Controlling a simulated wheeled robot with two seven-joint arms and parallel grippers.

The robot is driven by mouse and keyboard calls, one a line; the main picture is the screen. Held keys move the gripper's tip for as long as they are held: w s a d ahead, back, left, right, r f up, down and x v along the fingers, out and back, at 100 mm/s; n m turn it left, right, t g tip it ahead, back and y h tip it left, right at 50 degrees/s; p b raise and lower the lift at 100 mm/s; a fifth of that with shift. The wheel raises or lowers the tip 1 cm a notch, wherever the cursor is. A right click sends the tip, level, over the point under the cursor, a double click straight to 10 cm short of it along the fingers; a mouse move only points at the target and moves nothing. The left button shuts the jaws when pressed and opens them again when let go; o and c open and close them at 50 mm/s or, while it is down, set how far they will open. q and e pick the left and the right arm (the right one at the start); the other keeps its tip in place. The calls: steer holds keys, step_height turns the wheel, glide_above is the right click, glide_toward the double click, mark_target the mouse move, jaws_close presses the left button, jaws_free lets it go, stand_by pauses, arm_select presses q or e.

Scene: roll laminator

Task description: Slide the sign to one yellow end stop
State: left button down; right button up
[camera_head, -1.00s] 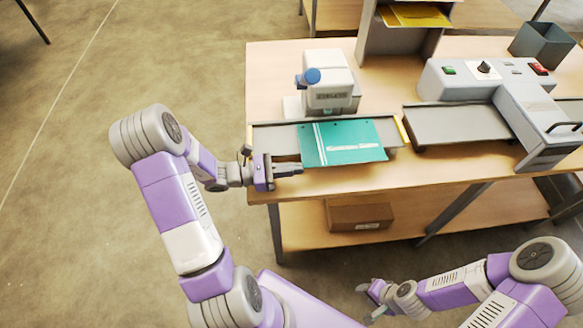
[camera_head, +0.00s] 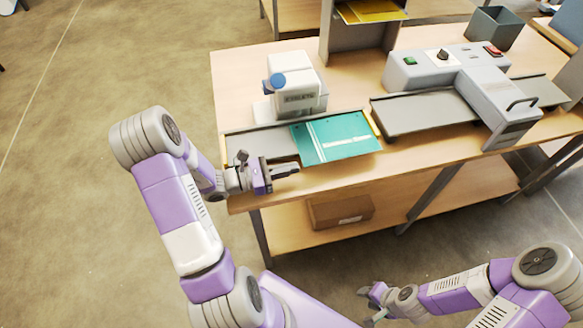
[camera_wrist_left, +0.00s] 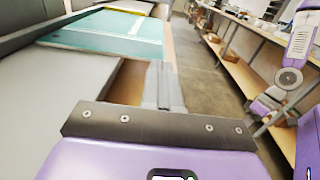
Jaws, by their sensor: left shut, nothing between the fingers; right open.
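My left gripper (camera_head: 296,170) is shut and empty, just left of the sign's near left corner, by the table's front edge. In the left wrist view its fingers (camera_wrist_left: 163,88) point toward the sign (camera_wrist_left: 105,33). My right gripper (camera_head: 366,300) is open, low in front of the table.
A white and grey punch (camera_head: 297,85) with a blue knob stands behind the tray. The grey laminator (camera_head: 455,75) with its feed table (camera_head: 428,110) is to the right. A cardboard box (camera_head: 340,210) sits on the lower shelf.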

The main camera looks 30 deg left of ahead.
arm_select(q)
steer(key=v, duration=1.3)
steer(key=shift+p, duration=0.35)
